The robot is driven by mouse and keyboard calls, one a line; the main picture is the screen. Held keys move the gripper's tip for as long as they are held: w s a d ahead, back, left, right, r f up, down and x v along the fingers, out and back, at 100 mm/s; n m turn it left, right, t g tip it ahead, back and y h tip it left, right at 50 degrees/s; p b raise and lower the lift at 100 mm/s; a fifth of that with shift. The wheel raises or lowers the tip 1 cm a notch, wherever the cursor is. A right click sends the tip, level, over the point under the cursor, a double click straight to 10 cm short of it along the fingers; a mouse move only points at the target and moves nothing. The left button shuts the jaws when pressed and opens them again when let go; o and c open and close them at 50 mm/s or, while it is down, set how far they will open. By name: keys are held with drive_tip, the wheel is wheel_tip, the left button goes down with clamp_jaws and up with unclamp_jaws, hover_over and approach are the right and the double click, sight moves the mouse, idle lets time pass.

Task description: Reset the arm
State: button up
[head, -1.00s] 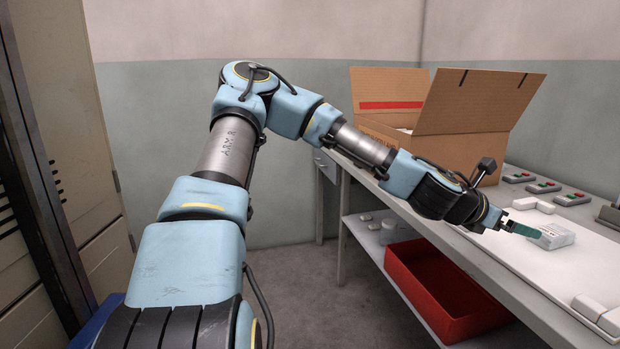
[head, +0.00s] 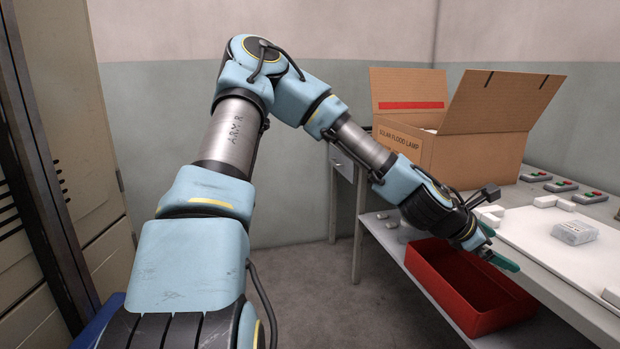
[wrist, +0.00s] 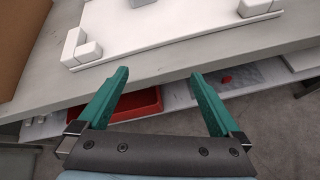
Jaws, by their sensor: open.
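My gripper (head: 503,261) is at the front edge of the workbench in the head view, just off the white board. In the wrist view its two green fingers (wrist: 160,88) are spread apart with nothing between them. The bench's front edge and the grey floor show beyond and between the fingers. In the head view my arm reaches up from the lower left, bends at a high elbow and slopes down to the right. The head view shows the fingers small and partly overlapping.
The white board (head: 535,232) bears a small clear-wrapped pack (head: 574,232) and white corner blocks. An open cardboard box (head: 478,158) stands behind, near several button boxes (head: 561,186). A red bin (head: 437,290) sits on the lower shelf. Floor left of the bench is clear.

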drive_tip(key=w+a+f+m+y, duration=0.1)
drive_tip(key=a+f+m+y, duration=0.1)
drive_tip(key=a+f+m, duration=0.35)
drive_tip(key=w+a+f+m+y, duration=0.1)
drive_tip(key=a+f+m+y, duration=0.15)
drive_tip(key=a, duration=0.65)
drive_tip(key=a+r+m+y, duration=0.1)
drive_tip(key=a+m+y, duration=0.15)
drive_tip(key=a, duration=0.55)
drive_tip(key=a+r+m+y, duration=0.2)
drive_tip(key=a+m, duration=0.1)
drive_tip(key=a, duration=0.5)
drive_tip(key=s+a+r+m+y, duration=0.1)
drive_tip(key=s+a+r+m, duration=0.15)
drive_tip(key=a, duration=0.45)
drive_tip(key=s+a+r+m+y, duration=0.1)
drive_tip(key=a+r+m, duration=0.15)
drive_tip(key=a, duration=0.45)
drive_tip(key=w+p+v, duration=0.2)
drive_tip(key=p+v, duration=1.1)
drive_tip(key=shift+w+r+n+g, duration=0.2)
drive_tip(key=shift+r+n+g, duration=0.15)
drive_tip(key=shift+r+g, duration=0.05)
drive_tip(key=shift+d, duration=0.15)
